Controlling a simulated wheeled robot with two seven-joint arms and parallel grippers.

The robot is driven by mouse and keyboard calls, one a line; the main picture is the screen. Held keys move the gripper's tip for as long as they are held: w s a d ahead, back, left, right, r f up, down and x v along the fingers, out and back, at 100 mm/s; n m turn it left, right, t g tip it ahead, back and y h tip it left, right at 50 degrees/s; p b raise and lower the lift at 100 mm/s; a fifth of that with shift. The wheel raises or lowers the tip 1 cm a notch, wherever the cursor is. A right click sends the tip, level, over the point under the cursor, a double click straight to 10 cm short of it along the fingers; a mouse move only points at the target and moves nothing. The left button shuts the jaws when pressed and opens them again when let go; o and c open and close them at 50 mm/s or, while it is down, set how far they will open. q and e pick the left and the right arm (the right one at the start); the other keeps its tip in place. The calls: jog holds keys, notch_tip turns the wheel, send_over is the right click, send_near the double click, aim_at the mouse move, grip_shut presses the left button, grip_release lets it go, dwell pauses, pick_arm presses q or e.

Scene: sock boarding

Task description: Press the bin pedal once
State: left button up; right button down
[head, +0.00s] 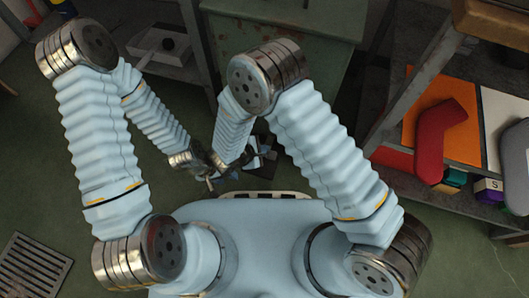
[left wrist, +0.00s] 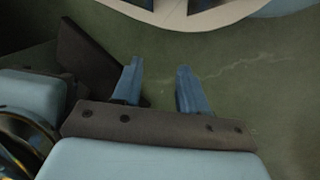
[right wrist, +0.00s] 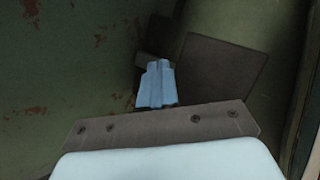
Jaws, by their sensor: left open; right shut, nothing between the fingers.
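The green, rust-marked body (right wrist: 60,60), seemingly the bin, fills the left of the right wrist view. A dark flat plate (right wrist: 222,78), which looks like the pedal, lies low beside it with a small dark block at its left. My right gripper (right wrist: 157,66) is shut and empty. Its fingertips overlap the plate's left edge in the picture; I cannot tell whether they touch it. My left gripper (left wrist: 158,68) is open and empty above the green floor. A dark plate shows left of its fingers; I cannot tell whether it is the pedal. In the head view the wrists crowd together and hide the pedal area.
A green rusty cabinet-like top (head: 290,38) stands at the back. A grey shelf (head: 160,57) is at the back left. A rack at the right holds a red sock-shaped board (head: 437,140). A floor grate (head: 32,265) lies at the lower left.

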jog(key=shift+s+f+b, duration=0.15)
jog(key=shift+f+b, duration=0.7)
jog(key=shift+b, duration=0.1)
jog(key=shift+s+f+b, duration=0.15)
jog(key=shift+f+b, duration=0.65)
jog(key=shift+b, duration=0.1)
dwell(1.5)
jog(key=shift+a+r, duration=0.1)
jog(key=shift+r, duration=0.05)
jog(key=shift+r+p, duration=0.75)
jog(key=shift+r, duration=0.75)
jog(key=shift+w+r, duration=0.2)
jog(key=shift+r, duration=0.2)
jog(key=shift+w+r+p, duration=0.15)
jog(key=shift+r+p, duration=0.55)
jog(key=shift+r, duration=0.6)
jog(key=shift+w+r+p, duration=0.1)
jog(key=shift+r+p, duration=0.6)
jog(key=shift+r, duration=0.6)
jog(key=shift+s+f, duration=0.1)
